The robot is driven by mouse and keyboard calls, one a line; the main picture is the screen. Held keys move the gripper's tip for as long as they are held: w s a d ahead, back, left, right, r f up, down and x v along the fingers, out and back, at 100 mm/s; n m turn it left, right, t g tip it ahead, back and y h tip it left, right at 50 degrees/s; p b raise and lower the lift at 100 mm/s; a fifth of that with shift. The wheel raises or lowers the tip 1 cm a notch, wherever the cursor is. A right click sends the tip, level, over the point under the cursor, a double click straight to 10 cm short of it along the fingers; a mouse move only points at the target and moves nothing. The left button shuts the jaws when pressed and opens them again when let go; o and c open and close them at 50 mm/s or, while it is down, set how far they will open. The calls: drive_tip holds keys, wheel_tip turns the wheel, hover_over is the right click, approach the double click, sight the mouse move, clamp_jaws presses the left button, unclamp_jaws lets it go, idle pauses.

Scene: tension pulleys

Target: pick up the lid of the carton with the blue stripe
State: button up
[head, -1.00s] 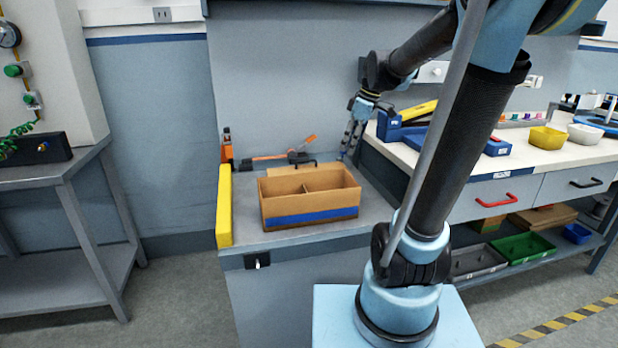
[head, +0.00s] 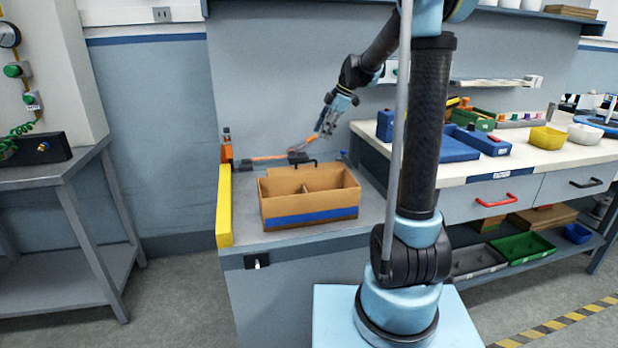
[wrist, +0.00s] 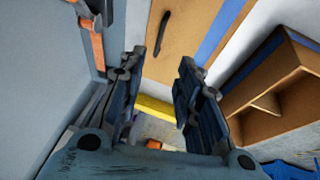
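The open cardboard carton (head: 310,217) with the blue stripe stands on the grey bench. It is divided inside, and it also shows at the right of the wrist view (wrist: 285,85). The brown lid (head: 285,172) with a black handle lies behind the carton, mostly hidden by it in the head view. In the wrist view the lid (wrist: 190,40) shows its handle and a blue stripe along one side. My gripper (head: 321,131) is above the back of the bench, up and behind the carton. Its fingers (wrist: 162,66) are apart with nothing between them.
An orange and black tool (head: 265,158) lies at the back of the bench, near the lid. A yellow bar (head: 224,205) lines the bench's left edge. A white-topped workbench (head: 510,165) with blue boxes and bowls stands to the right.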

approach(296, 169)
drive_tip(key=w+d, duration=0.1)
drive_tip(key=d, duration=0.2)
drive_tip(key=shift+w+r, duration=0.1)
drive_tip(key=shift+w, duration=0.3)
drive_tip(key=shift+x, duration=2.95)
drive_tip(key=shift+a+r, duration=0.1)
drive_tip(key=shift+c, duration=0.2)
clamp_jaws()
